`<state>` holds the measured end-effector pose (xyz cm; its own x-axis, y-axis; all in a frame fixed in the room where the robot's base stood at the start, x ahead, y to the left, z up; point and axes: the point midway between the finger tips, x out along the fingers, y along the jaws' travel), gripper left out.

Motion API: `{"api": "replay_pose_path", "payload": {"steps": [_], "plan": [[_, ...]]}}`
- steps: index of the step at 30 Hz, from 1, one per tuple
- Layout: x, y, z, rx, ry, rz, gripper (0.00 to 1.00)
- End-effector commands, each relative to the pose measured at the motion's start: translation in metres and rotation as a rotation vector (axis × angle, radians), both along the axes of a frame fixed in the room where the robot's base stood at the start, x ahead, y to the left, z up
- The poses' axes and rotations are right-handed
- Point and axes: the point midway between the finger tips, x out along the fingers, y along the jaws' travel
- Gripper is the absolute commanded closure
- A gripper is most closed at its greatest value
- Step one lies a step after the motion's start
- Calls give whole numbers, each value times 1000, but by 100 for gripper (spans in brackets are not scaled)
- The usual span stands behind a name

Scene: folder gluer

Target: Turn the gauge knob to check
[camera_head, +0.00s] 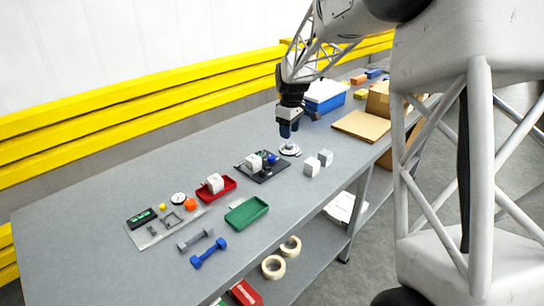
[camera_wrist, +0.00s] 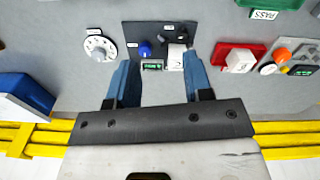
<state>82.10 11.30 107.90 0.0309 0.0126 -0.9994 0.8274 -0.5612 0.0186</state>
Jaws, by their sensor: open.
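A black gauge plate (camera_head: 264,176) lies on the grey bench, carrying a blue knob (camera_head: 271,158), a white block (camera_head: 254,161) and a small green display. In the wrist view the blue knob (camera_wrist: 145,50) stands left of the white block (camera_wrist: 177,53), with the green display (camera_wrist: 152,67) below. A round white dial (camera_head: 289,150) sits beside the plate; it also shows in the wrist view (camera_wrist: 100,47). My gripper (camera_head: 289,129) is open and empty, above the bench near the dial. In the wrist view its blue fingers (camera_wrist: 159,61) appear on either side of the plate's lower part, apart from the knob.
A red tray (camera_head: 231,187) with a white block and a green tray (camera_head: 245,211) lie to the left. A blue bin (camera_head: 325,96) and flat cardboard (camera_head: 361,126) are behind. Yellow rails (camera_head: 130,97) run along the wall.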

Motion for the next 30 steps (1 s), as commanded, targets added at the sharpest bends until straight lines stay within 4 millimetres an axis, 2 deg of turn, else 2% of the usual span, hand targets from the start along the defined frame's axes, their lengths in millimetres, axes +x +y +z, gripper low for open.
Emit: {"api": "replay_pose_path", "payload": {"steps": [6, 15, 22, 30], "plan": [[46, 19, -37, -4, 21, 98, 54], [98, 45, -87, -4, 44, 226, 54], [117, 55, -109, -5, 53, 277, 54], [119, 56, -111, -5, 54, 284, 54]]}}
